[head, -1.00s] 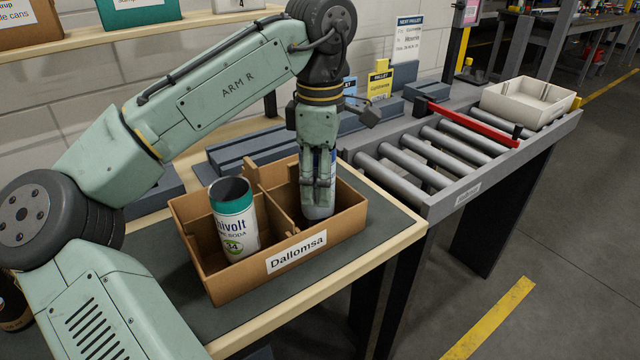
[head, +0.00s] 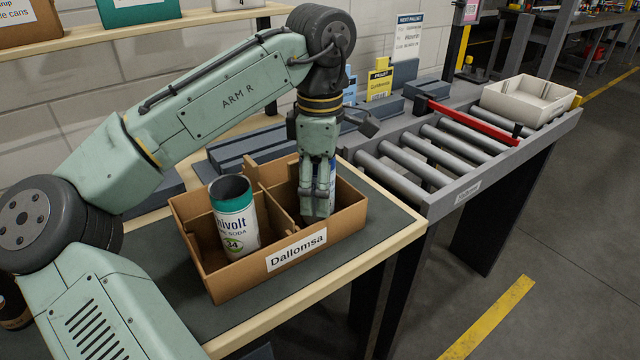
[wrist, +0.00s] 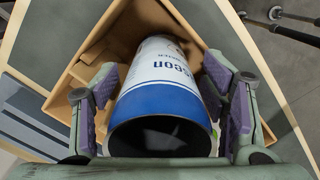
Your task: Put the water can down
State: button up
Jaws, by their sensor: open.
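The water can, white with a blue band and open at the top, is in the right compartment of the cardboard box (head: 345,228). In the head view only a blue and white strip of the can (head: 332,174) shows behind my gripper (head: 317,208). In the wrist view the can (wrist: 160,90) lies between my two open fingers, with a narrow gap visible on the left. Its base is hidden, so I cannot tell whether it touches the box floor. A white can with a teal band (head: 235,215) stands in the left compartment.
A cardboard divider (head: 272,198) separates the compartments. The box sits on a dark mat (head: 375,225) near the table's front edge. A roller conveyor (head: 440,150) with a red bar (head: 470,122) and a cream bin (head: 525,98) is at the right.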

notch_tip(320, 180, up, 12)
jog(key=shift+r, duration=0.15)
dwell(0.4)
